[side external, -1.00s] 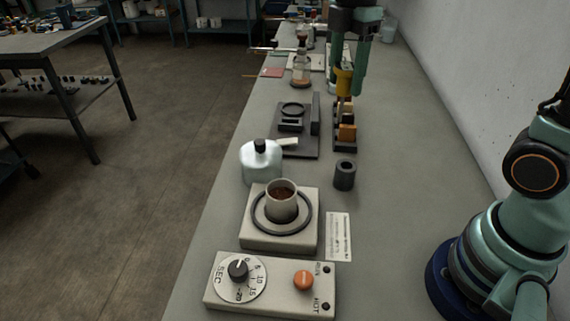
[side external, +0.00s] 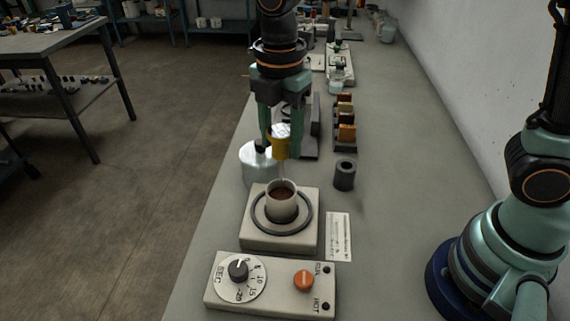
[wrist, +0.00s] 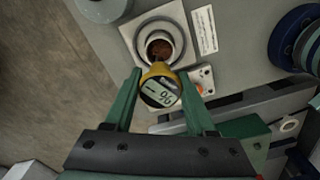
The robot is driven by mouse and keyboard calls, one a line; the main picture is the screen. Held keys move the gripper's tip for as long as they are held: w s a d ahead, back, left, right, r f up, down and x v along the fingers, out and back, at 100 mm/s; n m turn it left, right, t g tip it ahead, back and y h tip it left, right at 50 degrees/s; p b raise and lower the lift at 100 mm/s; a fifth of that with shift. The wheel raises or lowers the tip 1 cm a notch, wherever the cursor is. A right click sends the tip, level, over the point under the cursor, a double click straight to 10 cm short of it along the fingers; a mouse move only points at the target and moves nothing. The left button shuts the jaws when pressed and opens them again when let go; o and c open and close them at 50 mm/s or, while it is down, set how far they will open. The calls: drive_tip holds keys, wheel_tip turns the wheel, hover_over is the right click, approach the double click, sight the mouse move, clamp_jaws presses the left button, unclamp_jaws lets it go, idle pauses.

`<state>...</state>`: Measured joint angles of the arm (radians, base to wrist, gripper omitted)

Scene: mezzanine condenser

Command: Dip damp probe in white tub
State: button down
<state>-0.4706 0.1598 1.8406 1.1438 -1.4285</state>
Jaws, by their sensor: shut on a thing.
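The damp probe (side external: 279,146) has a yellow head and a thin pale stem pointing down. In the wrist view its head (wrist: 158,92) shows a grey digit display. My gripper (side external: 280,150) is shut on the probe's head, one green finger on each side. The white tub (side external: 281,208) is a small pale cup with brown, grainy contents, standing upright on a square base. My gripper is above the tub, and the stem reaches down to about its opening. In the wrist view the tub (wrist: 147,40) is just beyond the head. I cannot tell whether the tip touches the contents.
A dark hollow cylinder (side external: 344,175) and a printed card (side external: 339,237) are to the right. A control box (side external: 270,290) with dial and orange button is in front.

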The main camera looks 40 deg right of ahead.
sight(281, 169)
drive_tip(key=shift+f, duration=3.55)
idle(0.8)
drive_tip(key=shift+r, duration=3.95)
